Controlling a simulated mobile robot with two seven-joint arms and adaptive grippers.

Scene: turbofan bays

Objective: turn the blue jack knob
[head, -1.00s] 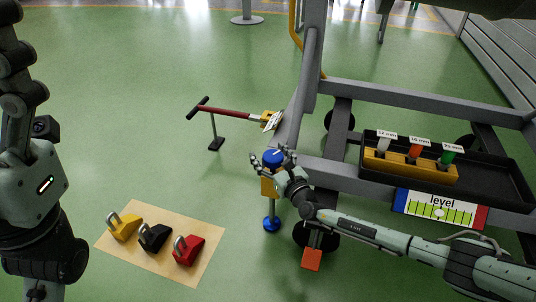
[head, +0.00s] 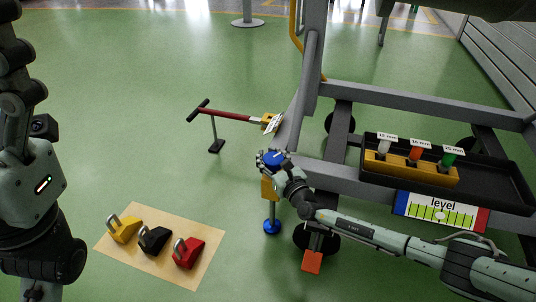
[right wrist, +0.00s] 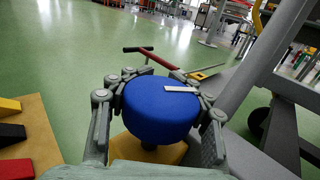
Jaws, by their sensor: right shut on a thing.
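The blue jack knob (head: 274,157) sits on top of a yellow jack body (head: 268,188) beside the grey stand frame. In the right wrist view the knob (right wrist: 160,108) is a round blue disc with a white mark pointing toward the right on its top. My right gripper (head: 270,163) is shut on the knob, with fingers on its left and right sides. The jack's blue foot (head: 272,227) is on the floor below. The left arm is at the left edge of the head view; its fingertips are not clearly shown.
A level gauge (head: 440,210) hangs on the frame below a black tray with labelled pins in a yellow block (head: 410,167). A red tow bar (head: 225,112) reaches out from the frame. Yellow, black and red chocks lie on a tan mat (head: 204,259). The green floor between is clear.

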